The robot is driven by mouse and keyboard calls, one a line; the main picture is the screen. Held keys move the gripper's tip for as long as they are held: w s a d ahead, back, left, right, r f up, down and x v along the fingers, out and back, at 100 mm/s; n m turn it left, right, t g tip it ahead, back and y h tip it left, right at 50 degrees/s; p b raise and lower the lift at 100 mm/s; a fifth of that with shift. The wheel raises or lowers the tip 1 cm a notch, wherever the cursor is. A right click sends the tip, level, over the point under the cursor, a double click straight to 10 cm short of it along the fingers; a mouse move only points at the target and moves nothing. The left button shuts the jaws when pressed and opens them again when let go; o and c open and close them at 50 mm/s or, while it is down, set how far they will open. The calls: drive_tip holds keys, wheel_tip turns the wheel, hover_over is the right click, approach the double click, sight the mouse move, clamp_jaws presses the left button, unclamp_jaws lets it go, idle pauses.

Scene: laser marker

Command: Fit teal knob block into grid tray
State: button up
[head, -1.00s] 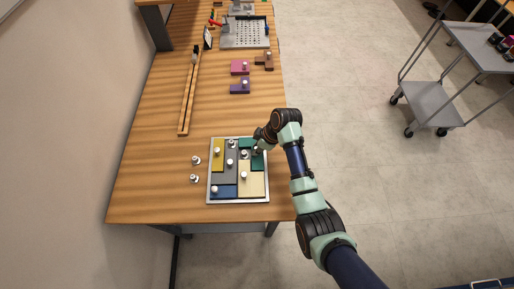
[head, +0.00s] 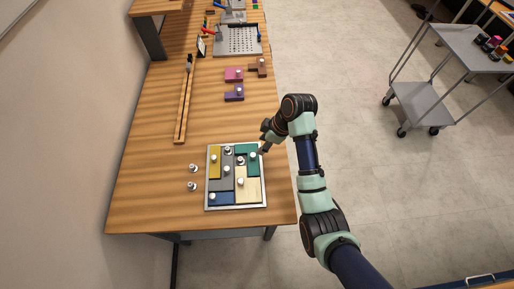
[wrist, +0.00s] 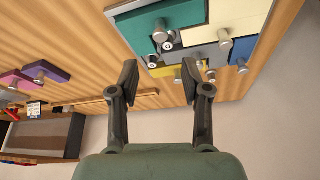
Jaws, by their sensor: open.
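The teal knob block (head: 252,149) lies in the upper right corner of the grid tray (head: 236,208), with its silver knob upright. It looks within the tray's rim; I cannot tell whether it is fully down. It also shows in the wrist view (wrist: 150,22), beyond the fingers. My gripper (head: 264,149) is just right of the teal block, near the tray's right rim. In the wrist view the fingers (wrist: 159,76) are apart with nothing between them, clear of the knob.
Yellow (head: 215,162), grey (head: 227,184), blue (head: 221,199) and cream (head: 250,188) blocks fill other parts of the tray. Two loose metal knobs (head: 192,177) stand left of it. Pink (head: 234,75), purple (head: 233,94) and brown (head: 258,69) blocks lie farther back. The table between is mostly clear.

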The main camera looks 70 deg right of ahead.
drive_tip(key=shift+v, duration=0.85)
drive_tip(key=w+a+r+t+h, duration=0.15)
drive_tip(key=w+a+r, duration=0.3)
drive_tip(key=a, duration=0.55)
drive_tip(key=w+a+r+t, duration=0.25)
drive_tip(key=w+a, duration=0.35)
drive_tip(key=a, duration=0.5)
drive_tip(key=w+a+r+t+h, duration=0.1)
drive_tip(key=w+a+r, duration=0.35)
drive_tip(key=a, duration=0.55)
drive_tip(key=s+a+r+m+t+y, duration=0.25)
drive_tip(key=a+r, duration=0.35)
drive_tip(key=a, duration=0.5)
wheel_tip(320, 180, up, 20)
drive_tip(key=p, duration=2)
drive_tip(key=shift+d+n+t+h, duration=0.2)
drive_tip(key=shift+n+t+h, duration=0.1)
drive_tip(key=shift+n+t, duration=0.15)
